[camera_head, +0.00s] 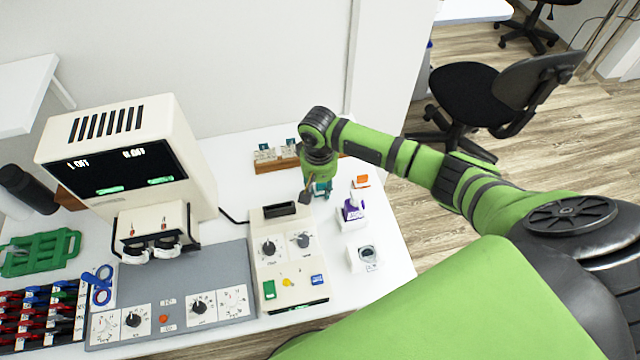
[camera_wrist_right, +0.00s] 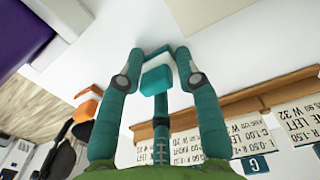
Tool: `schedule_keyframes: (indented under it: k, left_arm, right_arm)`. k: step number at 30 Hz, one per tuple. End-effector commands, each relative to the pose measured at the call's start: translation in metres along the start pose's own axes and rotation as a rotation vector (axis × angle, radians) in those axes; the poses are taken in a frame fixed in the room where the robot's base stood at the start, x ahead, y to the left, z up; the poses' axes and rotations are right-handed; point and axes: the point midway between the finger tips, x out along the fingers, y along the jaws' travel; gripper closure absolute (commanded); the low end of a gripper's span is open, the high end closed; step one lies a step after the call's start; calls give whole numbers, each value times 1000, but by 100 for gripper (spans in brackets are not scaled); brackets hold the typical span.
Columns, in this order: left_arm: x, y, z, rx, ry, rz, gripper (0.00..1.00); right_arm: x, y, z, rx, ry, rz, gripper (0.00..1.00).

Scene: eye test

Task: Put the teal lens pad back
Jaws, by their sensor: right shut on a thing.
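The teal lens pad (camera_wrist_right: 156,78) is a small block between the fingers of my right gripper (camera_wrist_right: 158,62) in the right wrist view. The gripper is shut on it, with a finger at each side and a third finger behind. There the pad is hard to tell from the teal fingers. Whether the pad touches the table is unclear. My left gripper is not in view.
The wooden rack (camera_head: 268,167) holds several lettered cards. A control box (camera_head: 285,255) with dials stands in front of my gripper. A large white machine (camera_head: 140,140) stands left.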

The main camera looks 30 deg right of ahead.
Motion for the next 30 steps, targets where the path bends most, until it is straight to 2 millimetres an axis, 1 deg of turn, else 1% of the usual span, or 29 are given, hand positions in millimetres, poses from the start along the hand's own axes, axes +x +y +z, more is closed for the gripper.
schedule_keyframes:
  k: [4, 5, 6, 7, 16, 20, 23, 30]
  left_arm:
    - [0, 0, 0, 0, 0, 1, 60]
    - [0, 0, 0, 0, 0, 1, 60]
    - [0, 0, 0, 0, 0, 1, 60]
    - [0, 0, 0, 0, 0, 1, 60]
    - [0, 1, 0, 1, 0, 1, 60]
    - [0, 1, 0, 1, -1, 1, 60]
    - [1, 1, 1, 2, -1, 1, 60]
    - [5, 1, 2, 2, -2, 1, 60]
  right_arm:
    - [4, 0, 0, 0, -1, -1, 96]
    - [4, 0, 0, 0, -1, -1, 62]
    - [4, 0, 0, 0, 0, -1, 46]
    - [3, 0, 0, 0, 0, -1, 42]
    - [3, 0, 0, 0, 0, 0, 42]
    - [-5, 0, -1, 1, 2, -1, 42]
    - [-20, 0, -2, 0, 4, -3, 42]
    - [-72, -1, -2, -1, 5, -4, 42]
